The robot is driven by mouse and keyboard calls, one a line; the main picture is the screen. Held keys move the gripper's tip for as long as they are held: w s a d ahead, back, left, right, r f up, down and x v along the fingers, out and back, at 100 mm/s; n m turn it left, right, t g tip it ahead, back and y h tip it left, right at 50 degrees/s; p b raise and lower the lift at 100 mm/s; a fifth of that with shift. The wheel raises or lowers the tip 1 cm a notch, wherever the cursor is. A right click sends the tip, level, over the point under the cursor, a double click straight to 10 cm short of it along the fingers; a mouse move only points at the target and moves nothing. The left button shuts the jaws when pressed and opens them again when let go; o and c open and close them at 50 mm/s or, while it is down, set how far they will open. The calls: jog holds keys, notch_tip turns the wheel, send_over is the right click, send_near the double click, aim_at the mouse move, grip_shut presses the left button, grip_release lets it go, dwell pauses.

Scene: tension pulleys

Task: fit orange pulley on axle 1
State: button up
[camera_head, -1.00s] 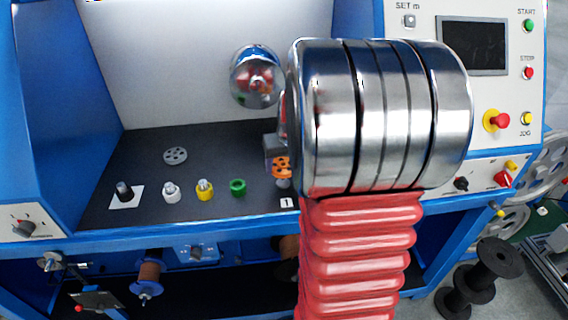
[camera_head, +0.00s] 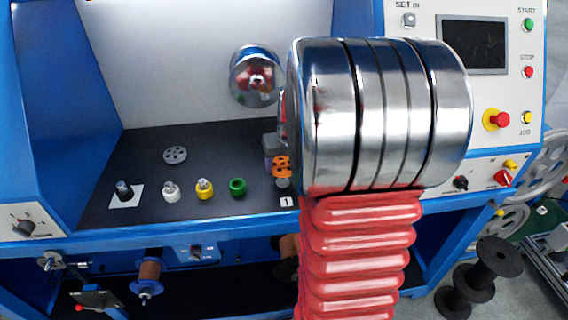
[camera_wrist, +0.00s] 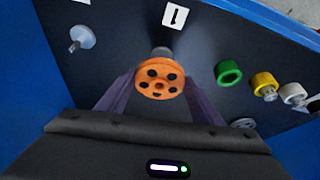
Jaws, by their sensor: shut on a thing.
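The orange pulley (camera_wrist: 160,78) is a disc with several holes, held between the two dark fingers of my gripper (camera_wrist: 161,84) in the wrist view. The head view shows the pulley (camera_head: 281,167) at the left edge of my large metal arm link, just above a grey axle (camera_head: 283,183) by the white label 1 (camera_head: 286,202). In the wrist view a grey part of this axle (camera_wrist: 161,51) shows past the pulley's rim, on the side of the label (camera_wrist: 175,16). I cannot tell whether pulley and axle touch or are lined up.

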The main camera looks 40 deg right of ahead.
aim_at(284, 184)
jog(key=shift+f, duration=2.45)
dwell(0.9)
jog(key=o, duration=1.3)
jog(key=shift+c, duration=0.2)
jog(key=v, duration=1.3)
jog(key=shift+s+r, duration=0.2)
jog(key=shift+r, duration=0.1)
jog(key=shift+a, duration=0.1)
jog(key=s+a+r+n, duration=0.1)
jog(key=s+a, duration=0.2)
jog(key=a, duration=0.6)
jog(key=s+a+r+n+t+y, duration=0.1)
jog(key=s+a, duration=0.3)
jog(key=a, duration=0.6)
jog(key=s+a+r+n+y, duration=0.1)
jog(key=s+a+n, duration=0.2)
jog(key=a, duration=0.6)
jog(key=shift+s+a+t, duration=0.25)
jog(key=shift+a+t, duration=0.05)
